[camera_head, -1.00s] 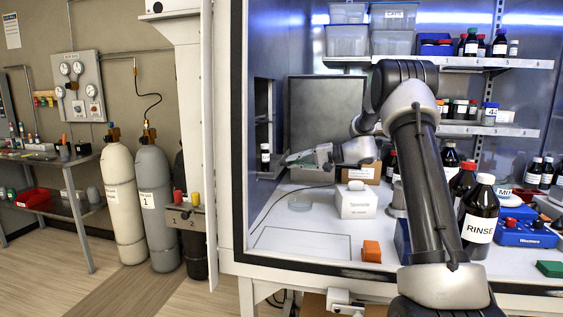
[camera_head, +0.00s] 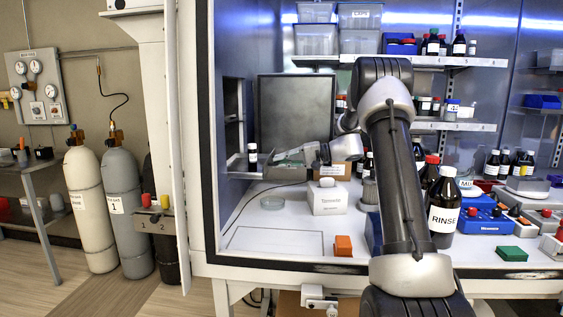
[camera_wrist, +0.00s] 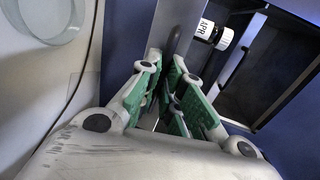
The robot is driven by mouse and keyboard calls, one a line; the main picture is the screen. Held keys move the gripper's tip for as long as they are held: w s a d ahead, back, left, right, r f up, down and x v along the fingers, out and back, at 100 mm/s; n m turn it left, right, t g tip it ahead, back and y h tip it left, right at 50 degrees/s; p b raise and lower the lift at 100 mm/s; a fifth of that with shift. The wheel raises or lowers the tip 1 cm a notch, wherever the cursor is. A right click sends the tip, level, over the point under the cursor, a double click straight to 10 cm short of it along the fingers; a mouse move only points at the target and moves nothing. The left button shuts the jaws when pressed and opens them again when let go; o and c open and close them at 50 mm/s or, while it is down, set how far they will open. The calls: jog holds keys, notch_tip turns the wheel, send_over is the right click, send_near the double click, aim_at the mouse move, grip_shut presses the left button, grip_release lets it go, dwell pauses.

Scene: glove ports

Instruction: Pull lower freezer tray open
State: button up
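The freezer (camera_head: 233,110) appears as a dark, shelved opening in the left wall of the enclosure. Its lower tray (camera_head: 240,174) sticks out of the opening a little, with a small dark, white-capped bottle (camera_head: 252,153) standing on it. The bottle's label and cap also show in the wrist view (camera_wrist: 213,33). My gripper (camera_head: 277,157) is beside the tray's front, reaching in from the right. In the wrist view, a grey upright handle (camera_wrist: 174,40) sits between my green-padded fingertips (camera_wrist: 166,63), which look closed around it. The exact contact is partly hidden.
A dark panel (camera_head: 295,112) stands behind the gripper. The RINSE bottle (camera_head: 443,212) is close to my arm. The front left worktop is clear.

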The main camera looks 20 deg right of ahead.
jog(key=o, duration=0.4)
jog(key=v, duration=1.2)
